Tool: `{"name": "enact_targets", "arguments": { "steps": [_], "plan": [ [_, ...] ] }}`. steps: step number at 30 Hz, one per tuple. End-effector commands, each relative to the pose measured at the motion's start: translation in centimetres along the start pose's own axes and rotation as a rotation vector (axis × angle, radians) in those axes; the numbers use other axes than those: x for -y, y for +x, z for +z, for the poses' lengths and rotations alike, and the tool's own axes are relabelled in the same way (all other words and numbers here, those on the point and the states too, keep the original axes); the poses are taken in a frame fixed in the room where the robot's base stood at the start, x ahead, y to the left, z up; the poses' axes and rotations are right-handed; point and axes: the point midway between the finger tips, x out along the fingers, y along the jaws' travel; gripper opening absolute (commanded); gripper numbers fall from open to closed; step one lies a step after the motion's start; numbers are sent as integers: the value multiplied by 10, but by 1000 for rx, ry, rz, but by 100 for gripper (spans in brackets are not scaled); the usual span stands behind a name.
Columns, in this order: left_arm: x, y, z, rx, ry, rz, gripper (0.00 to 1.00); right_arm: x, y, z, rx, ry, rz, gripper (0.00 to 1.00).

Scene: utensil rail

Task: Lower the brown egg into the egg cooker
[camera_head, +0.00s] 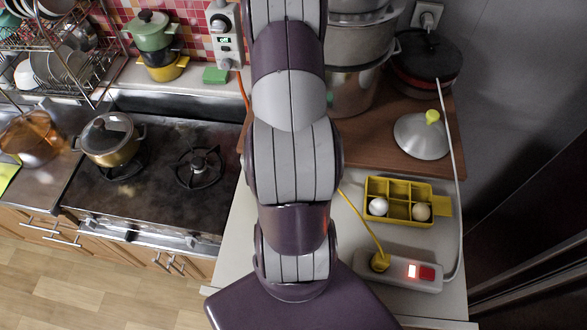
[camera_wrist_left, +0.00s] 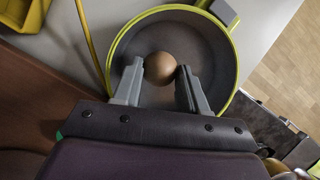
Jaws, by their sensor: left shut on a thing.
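The brown egg (camera_wrist_left: 159,67) sits between the two fingers of my left gripper (camera_wrist_left: 159,78), which is shut on it. In the left wrist view, the egg and fingertips are over the round grey bowl of the egg cooker (camera_wrist_left: 205,42), which has a lime-green rim. The egg is inside the rim's outline, near the middle; its height above the bowl floor cannot be told. In the head view my arm hides the egg and cooker. A metal lid (camera_head: 418,145) with a yellow knob lies on the brown board. My right gripper is in neither view.
A yellow egg box (camera_head: 398,191) holds a white egg (camera_head: 378,206) and a beige egg (camera_head: 421,209). A power strip (camera_head: 405,273) with a yellow plug and lit switch lies in front. Large pots (camera_head: 357,85) stand behind; a stove (camera_head: 150,185) is at left.

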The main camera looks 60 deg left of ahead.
Motion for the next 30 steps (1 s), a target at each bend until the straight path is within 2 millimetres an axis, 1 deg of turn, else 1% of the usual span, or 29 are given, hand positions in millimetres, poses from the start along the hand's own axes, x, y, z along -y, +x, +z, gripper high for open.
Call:
{"name": "enact_targets", "arguments": {
  "steps": [30],
  "plan": [
    [0, 13, -6, -1, 0, 0, 35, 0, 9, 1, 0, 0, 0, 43]
  ]
}}
